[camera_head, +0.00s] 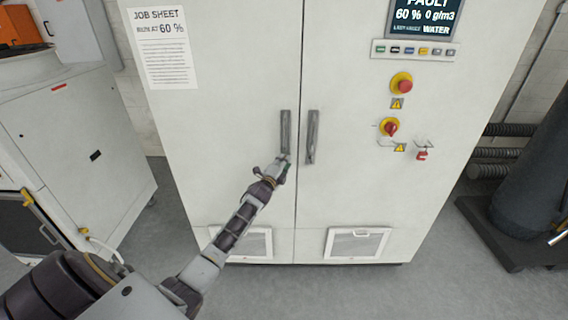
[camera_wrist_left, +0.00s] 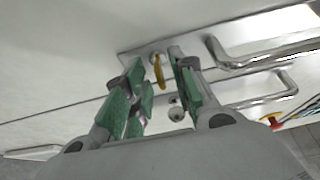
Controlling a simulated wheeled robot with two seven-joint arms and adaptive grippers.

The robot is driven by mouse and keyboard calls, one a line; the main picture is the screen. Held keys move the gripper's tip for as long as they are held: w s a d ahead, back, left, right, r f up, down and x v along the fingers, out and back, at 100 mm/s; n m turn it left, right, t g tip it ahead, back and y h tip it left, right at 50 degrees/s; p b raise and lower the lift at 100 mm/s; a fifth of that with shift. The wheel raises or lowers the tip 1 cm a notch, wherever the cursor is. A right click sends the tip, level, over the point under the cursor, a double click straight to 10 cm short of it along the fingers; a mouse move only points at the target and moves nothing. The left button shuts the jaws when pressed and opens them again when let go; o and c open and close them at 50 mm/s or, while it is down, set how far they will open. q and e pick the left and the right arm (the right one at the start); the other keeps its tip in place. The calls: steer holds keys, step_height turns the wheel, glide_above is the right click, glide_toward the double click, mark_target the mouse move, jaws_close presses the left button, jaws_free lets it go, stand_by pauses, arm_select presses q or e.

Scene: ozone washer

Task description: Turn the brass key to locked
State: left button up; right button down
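The brass key (camera_wrist_left: 159,71) sits in a metal plate on the cabinet door, beside the handles, in the left wrist view. My left gripper (camera_wrist_left: 160,88) is open, with green-padded fingers on either side of the key. I cannot tell whether a finger touches it. In the head view my left gripper (camera_head: 280,168) is at the lower end of the left door handle (camera_head: 286,130) and hides the key. My right gripper is in neither view.
The right door handle (camera_head: 312,136) is close beside the left one. The right door carries a red emergency button (camera_head: 403,86), a red rotary switch (camera_head: 390,128) and a small red padlock (camera_head: 422,155). The display (camera_head: 424,18) reads FAULT. A job sheet (camera_head: 164,48) hangs upper left.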

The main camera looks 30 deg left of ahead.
arm_select(q)
steer(key=shift+w, duration=0.1)
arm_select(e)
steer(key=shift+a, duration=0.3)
arm_select(q)
jaws_close()
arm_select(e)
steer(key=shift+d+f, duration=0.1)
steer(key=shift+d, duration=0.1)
